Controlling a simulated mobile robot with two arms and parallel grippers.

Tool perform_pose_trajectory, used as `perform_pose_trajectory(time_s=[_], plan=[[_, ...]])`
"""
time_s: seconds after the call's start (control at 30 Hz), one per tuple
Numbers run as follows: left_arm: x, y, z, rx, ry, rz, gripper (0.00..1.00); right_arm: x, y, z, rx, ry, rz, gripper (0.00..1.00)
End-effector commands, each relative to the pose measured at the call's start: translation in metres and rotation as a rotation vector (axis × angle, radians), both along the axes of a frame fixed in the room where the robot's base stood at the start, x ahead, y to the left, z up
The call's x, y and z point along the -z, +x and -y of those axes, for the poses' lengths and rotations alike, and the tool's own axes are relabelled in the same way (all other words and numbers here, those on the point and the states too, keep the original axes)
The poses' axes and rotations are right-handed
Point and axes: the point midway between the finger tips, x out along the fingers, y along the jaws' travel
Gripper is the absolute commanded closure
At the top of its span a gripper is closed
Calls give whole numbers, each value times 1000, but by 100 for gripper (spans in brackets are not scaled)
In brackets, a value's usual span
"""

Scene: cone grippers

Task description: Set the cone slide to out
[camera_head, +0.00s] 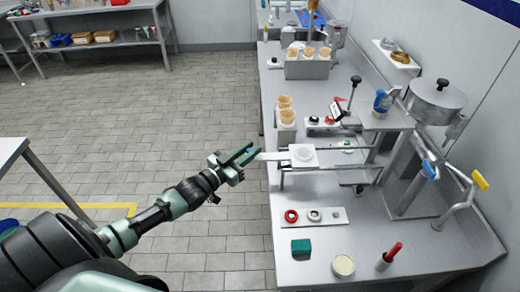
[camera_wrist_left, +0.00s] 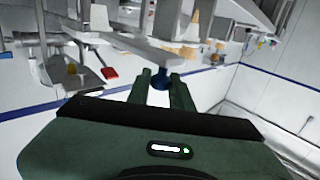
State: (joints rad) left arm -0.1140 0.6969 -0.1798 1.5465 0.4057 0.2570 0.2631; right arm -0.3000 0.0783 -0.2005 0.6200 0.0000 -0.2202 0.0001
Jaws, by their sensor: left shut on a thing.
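The cone slide (camera_head: 303,155) is a white plate with a round white cup. It sits on two metal rails under the machine, and a pale flat bar (camera_head: 270,156) sticks out to its left. My left gripper (camera_head: 250,155) is at the outer end of this bar with its dark green fingers. My right gripper is in neither view.
A machine with a metal pot (camera_head: 436,100) stands behind the rails. A strip with several buttons (camera_head: 315,216), a green block (camera_head: 301,246), a cream tub (camera_head: 343,265) and a red-topped item (camera_head: 391,254) lie in front. Cones stand in a holder (camera_head: 287,118) behind. The floor left of the counter is clear.

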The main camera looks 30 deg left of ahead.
Motion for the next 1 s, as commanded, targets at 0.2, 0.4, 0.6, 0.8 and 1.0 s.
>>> perform_pose_trajectory(time_s=[0.2,0.4,0.6,0.8,1.0], plan=[[1,-1,-4,-4,1,-2,100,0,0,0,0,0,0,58],[1,-1,-4,-5,3,-3,59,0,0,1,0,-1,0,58],[1,-1,-3,-4,1,-2,59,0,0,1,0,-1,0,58],[2,-6,-4,-3,1,-3,59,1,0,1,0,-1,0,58],[4,-34,-9,-3,1,-5,59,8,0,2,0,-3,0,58]])
